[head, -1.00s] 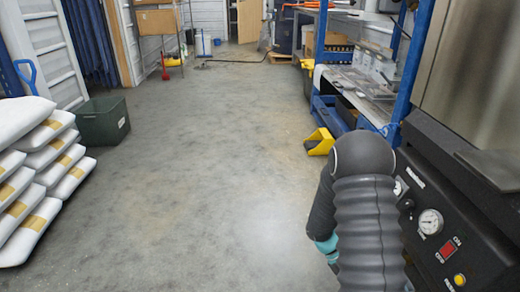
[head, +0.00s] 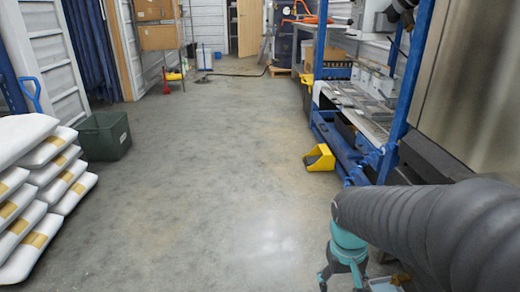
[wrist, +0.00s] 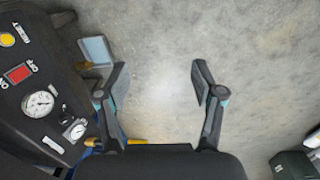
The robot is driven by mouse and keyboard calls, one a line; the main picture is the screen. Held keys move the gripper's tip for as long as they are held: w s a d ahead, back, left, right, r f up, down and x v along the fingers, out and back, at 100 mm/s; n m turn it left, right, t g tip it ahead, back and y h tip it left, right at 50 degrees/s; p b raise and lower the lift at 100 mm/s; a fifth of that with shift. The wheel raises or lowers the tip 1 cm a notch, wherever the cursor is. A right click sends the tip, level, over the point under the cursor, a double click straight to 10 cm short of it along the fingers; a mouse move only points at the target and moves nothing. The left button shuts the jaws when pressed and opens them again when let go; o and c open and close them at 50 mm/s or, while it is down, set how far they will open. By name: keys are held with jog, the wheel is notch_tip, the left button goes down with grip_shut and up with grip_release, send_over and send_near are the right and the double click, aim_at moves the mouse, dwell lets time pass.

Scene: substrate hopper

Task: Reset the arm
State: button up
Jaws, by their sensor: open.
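My gripper (head: 341,277) hangs at the bottom of the head view, right of centre, pointing down over bare floor. My dark ribbed arm runs from it to the right edge and hides most of the machine's control panel. In the wrist view my gripper (wrist: 160,80) has its two fingers wide apart. Only grey concrete floor shows between them, and nothing is held.
The black control panel (wrist: 32,85) with gauges and a red switch is close left of the fingers in the wrist view. White sacks (head: 30,215) and a green bin (head: 104,136) stand left. A yellow object (head: 319,158) sits by the blue rack. The middle floor is clear.

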jog(key=s+a+r+t+p, duration=0.1)
jog(key=s+r+t, duration=0.1)
jog(key=r, duration=0.5)
jog(key=s+a+r+t+p, duration=0.1)
jog(key=s+r+t, duration=0.2)
jog(key=r, duration=0.4)
jog(key=shift+s+r+t+y+p, duration=0.3)
jog(key=shift+s+y+p, duration=0.1)
jog(key=shift+s, duration=0.15)
